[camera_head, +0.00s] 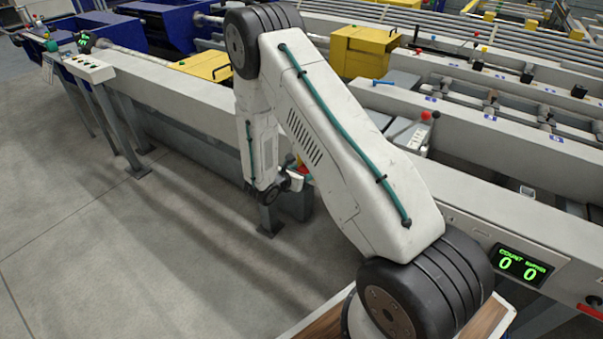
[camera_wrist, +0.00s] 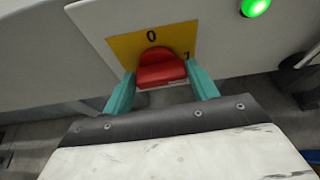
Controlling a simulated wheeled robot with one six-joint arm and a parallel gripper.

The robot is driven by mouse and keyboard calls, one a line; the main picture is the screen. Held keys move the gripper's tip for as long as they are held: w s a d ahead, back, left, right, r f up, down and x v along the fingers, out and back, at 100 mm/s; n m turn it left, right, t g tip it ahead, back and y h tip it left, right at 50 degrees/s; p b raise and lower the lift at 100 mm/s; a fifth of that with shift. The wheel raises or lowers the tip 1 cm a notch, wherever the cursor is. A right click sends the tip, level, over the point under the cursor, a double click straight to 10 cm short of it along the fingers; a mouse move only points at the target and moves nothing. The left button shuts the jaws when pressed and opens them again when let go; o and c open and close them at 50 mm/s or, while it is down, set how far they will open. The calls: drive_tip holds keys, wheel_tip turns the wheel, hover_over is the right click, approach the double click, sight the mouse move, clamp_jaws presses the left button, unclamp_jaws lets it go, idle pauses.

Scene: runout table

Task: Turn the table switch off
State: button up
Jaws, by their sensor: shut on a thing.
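The table switch is a red knob (camera_wrist: 162,70) on a yellow plate (camera_wrist: 125,47) in the wrist view. The plate is marked 0 above the knob and 1 at its right. My gripper (camera_wrist: 160,76) has its two teal fingers on either side of the knob and is shut on it. I cannot tell which mark the knob points at. In the head view, my arm hides most of the switch and the gripper.
A green lamp (camera_wrist: 255,6) glows right of the plate. A dark round part (camera_wrist: 299,66) is at the right. In the head view, a counter display (camera_head: 520,265) reads 0 and 0. Open grey floor (camera_head: 110,245) lies at the left.

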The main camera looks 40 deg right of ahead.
drive_tip(key=n+g, duration=0.1)
drive_tip(key=n+g+h, duration=0.1)
drive_tip(key=n, duration=0.1)
drive_tip(key=shift+w+a+f, duration=0.1)
drive_tip(key=shift+w+a, duration=0.05)
drive_tip(key=shift+w, duration=0.15)
drive_tip(key=shift+w+a+f+n+g+h, duration=0.15)
drive_tip(key=shift+n+g+h, duration=0.5)
drive_tip(key=shift+n, duration=1)
drive_tip(key=shift+w+d+f+n+g+h, duration=0.1)
drive_tip(key=shift+w+f+n+g+h, duration=0.2)
drive_tip(key=shift+n+h, duration=0.95)
drive_tip(key=shift+w+a+f+n+g+h, duration=0.1)
drive_tip(key=shift+n+g+h, duration=0.35)
drive_tip(key=shift+n, duration=1.65)
drive_tip(key=o, duration=1)
